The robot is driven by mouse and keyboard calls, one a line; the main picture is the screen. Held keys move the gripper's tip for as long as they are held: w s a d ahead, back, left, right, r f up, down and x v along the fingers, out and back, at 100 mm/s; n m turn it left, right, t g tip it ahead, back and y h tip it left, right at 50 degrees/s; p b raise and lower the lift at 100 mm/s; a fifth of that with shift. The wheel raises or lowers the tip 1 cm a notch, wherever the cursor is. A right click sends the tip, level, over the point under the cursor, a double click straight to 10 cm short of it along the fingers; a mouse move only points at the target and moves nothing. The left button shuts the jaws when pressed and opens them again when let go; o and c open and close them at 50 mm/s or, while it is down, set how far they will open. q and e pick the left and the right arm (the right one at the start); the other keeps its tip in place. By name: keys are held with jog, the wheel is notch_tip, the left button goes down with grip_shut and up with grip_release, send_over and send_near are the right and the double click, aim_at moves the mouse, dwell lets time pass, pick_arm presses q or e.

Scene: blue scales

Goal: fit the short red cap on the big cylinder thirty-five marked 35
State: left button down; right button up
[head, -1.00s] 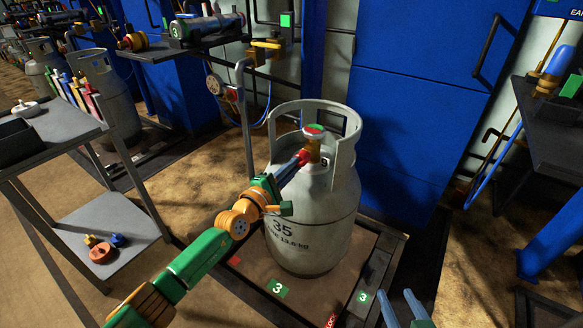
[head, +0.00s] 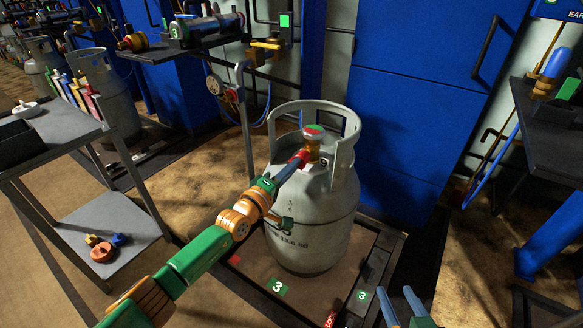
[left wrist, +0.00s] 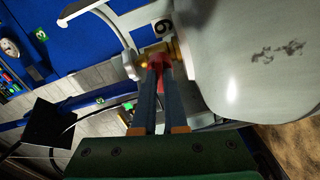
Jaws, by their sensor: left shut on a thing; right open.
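The big grey cylinder (head: 325,225) stands upright inside its collar guard. In the head view my left arm covers most of its 35 marking. Its brass valve (head: 313,148) has a red and green top. My left gripper (head: 301,160) is shut on the short red cap, mostly hidden between the fingertips, right against the valve's side. In the left wrist view the red cap (left wrist: 157,60) shows between the fingertips, in front of the brass valve (left wrist: 174,50). I cannot tell whether it sits on the outlet. My right gripper (head: 398,292) is open and empty at the bottom edge.
The cylinder stands on a low platform (head: 235,261) with green 3 labels. At left is a grey cart (head: 75,127); its lower shelf holds small red, yellow and blue pieces (head: 103,251). Blue cabinets (head: 425,90) stand behind. A dark bench (head: 550,110) is at right.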

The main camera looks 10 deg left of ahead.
pick_arm(q)
jog(key=shift+m, duration=1.2)
jog(key=m, duration=0.6)
jog(key=shift+w, duration=0.1)
jog(key=m, duration=0.2)
jog(key=shift+m, duration=0.3)
jog(key=c, duration=0.8)
grip_release()
jog(key=shift+c, duration=0.2)
